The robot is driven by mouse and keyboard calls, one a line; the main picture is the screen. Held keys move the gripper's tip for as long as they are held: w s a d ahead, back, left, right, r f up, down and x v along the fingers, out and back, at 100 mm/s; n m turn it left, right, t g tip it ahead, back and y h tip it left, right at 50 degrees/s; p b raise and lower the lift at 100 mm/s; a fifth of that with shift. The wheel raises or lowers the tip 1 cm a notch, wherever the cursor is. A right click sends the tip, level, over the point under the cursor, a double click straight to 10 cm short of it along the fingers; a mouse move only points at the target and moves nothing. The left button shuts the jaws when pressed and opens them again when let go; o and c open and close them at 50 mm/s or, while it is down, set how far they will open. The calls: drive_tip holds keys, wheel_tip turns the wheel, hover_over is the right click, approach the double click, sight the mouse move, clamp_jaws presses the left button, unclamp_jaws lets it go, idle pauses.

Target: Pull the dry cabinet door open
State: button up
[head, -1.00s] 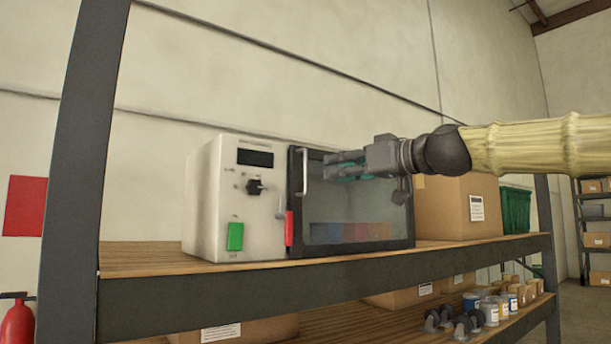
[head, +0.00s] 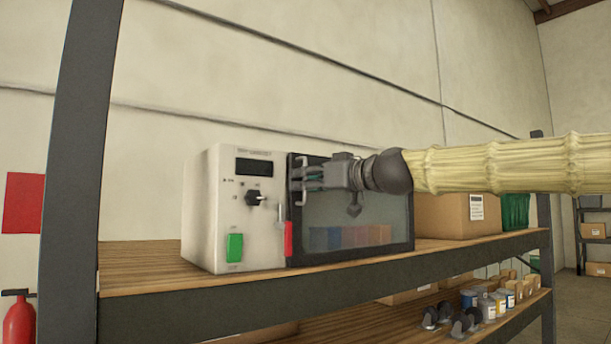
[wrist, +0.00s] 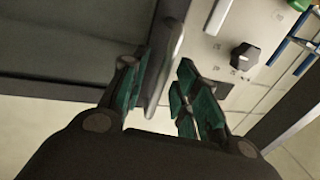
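The dry cabinet (head: 215,215) stands on the wooden shelf, with a pale control panel on its left. Its dark-framed glass door (head: 400,225) is on the right and looks shut. The upright grey door handle (head: 303,195) is on the door's left edge, partly covered by my gripper (head: 298,179).
The panel carries a black knob (head: 255,199), a green switch (head: 234,247) and a small lever. A red piece (head: 288,239) sits low at the door's left edge. A cardboard box (head: 450,215) stands right of the cabinet. A dark shelf post (head: 80,150) rises at left.

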drive_tip(key=shift+w+a, duration=0.1)
clamp_jaws()
idle(0.4)
